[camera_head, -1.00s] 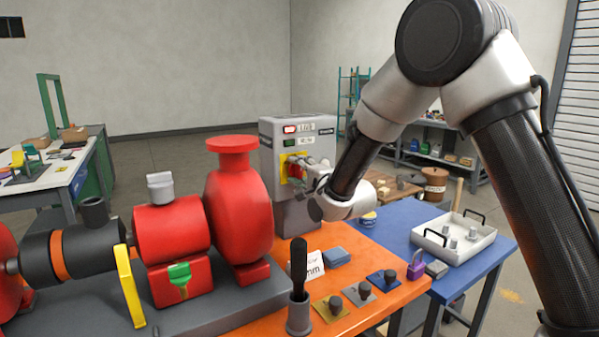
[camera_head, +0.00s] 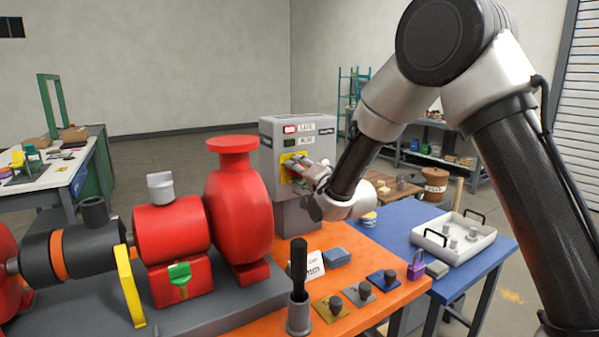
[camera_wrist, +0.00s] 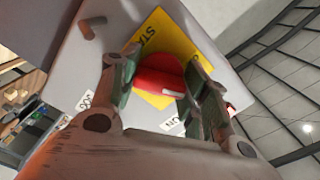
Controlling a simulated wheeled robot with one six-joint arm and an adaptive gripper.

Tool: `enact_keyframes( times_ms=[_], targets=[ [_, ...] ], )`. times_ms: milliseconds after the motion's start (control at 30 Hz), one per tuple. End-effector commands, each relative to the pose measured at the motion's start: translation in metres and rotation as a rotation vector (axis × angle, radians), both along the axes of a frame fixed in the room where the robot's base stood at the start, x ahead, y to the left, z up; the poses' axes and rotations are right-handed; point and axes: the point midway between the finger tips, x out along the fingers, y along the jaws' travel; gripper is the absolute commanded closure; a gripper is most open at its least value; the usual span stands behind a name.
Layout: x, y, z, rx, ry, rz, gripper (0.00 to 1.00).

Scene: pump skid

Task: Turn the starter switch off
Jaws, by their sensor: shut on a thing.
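The grey starter box (camera_head: 283,150) stands behind the red pump, with a yellow plate (camera_wrist: 170,32) on its face. The starter switch is a red knob (camera_wrist: 155,73) with a white mark, set on that plate. My gripper (camera_head: 308,171) is at the box front. In the wrist view its two fingers (camera_wrist: 158,65) are shut on the red knob, one on each side. In the head view my gripper hides most of the knob. On the box, a red lamp (camera_head: 290,129) looks bright and a green lamp (camera_head: 290,142) looks dark.
The red pump (camera_head: 238,205) stands close left of the box. On the orange bench are a black-handled tool in a holder (camera_head: 299,315), several small knobbed plates and a purple padlock (camera_head: 416,265). A white tray (camera_head: 455,240) sits on the blue table at right.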

Motion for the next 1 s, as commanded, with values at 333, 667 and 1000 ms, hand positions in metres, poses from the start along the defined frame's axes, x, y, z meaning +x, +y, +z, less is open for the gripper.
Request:
enact_keyframes(
  times_ms=[333, 667, 1000],
  targets=[
    [-0.0004, -0.0003, -0.0016, -0.274, -0.181, 0.000, 0.78],
    [-0.0005, -0.0003, -0.0018, -0.533, -0.356, 0.001, 0.78],
    [-0.0005, -0.0004, -0.0021, -0.765, -0.511, 0.002, 0.78]
  ],
)
